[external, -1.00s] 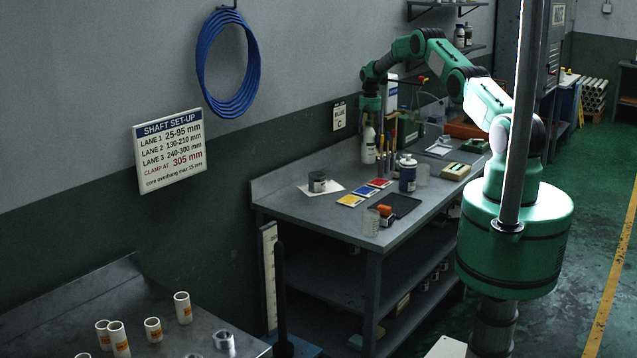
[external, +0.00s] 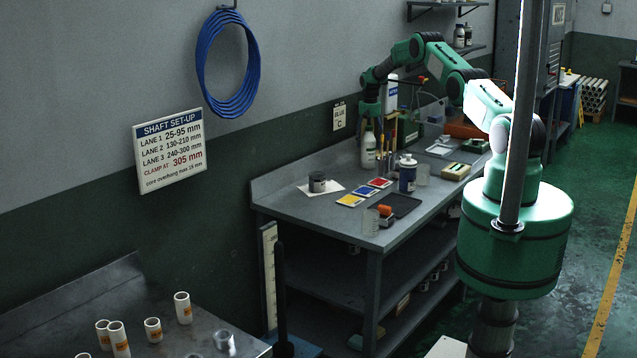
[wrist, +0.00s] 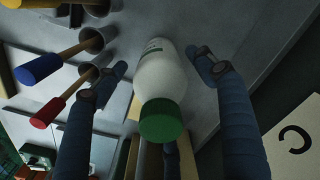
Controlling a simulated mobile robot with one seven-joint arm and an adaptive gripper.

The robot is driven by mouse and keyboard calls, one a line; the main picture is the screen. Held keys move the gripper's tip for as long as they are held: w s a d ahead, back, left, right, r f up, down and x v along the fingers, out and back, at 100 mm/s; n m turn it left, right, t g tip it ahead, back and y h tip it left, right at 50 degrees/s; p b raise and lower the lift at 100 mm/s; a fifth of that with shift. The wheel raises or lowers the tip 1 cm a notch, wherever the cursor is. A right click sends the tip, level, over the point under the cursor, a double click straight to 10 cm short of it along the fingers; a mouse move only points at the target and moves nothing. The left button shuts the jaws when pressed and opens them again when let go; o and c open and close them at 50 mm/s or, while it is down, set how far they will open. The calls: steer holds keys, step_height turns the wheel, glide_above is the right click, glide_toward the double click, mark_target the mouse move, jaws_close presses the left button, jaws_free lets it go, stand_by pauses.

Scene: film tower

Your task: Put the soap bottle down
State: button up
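The soap bottle, white with a green cap, stands upright at the back of the grey workbench (external: 320,208) in the external view (external: 369,150). In the wrist view the bottle (wrist: 160,80) lies between my two fingers, cap toward the camera. My gripper (wrist: 161,66) is open, with a visible gap on each side of the bottle. In the external view my gripper (external: 370,112) is above the bottle, close to its cap. The fingertips are too small to make out there.
Tools with a blue handle (wrist: 38,70) and a red handle (wrist: 48,112) stand close beside the left finger.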

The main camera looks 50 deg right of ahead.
steer(key=shift+r, duration=0.15)
step_height(320, 180, up, 12)
steer(key=shift+b, duration=0.3)
stand_by(0.4)
stand_by(0.5)
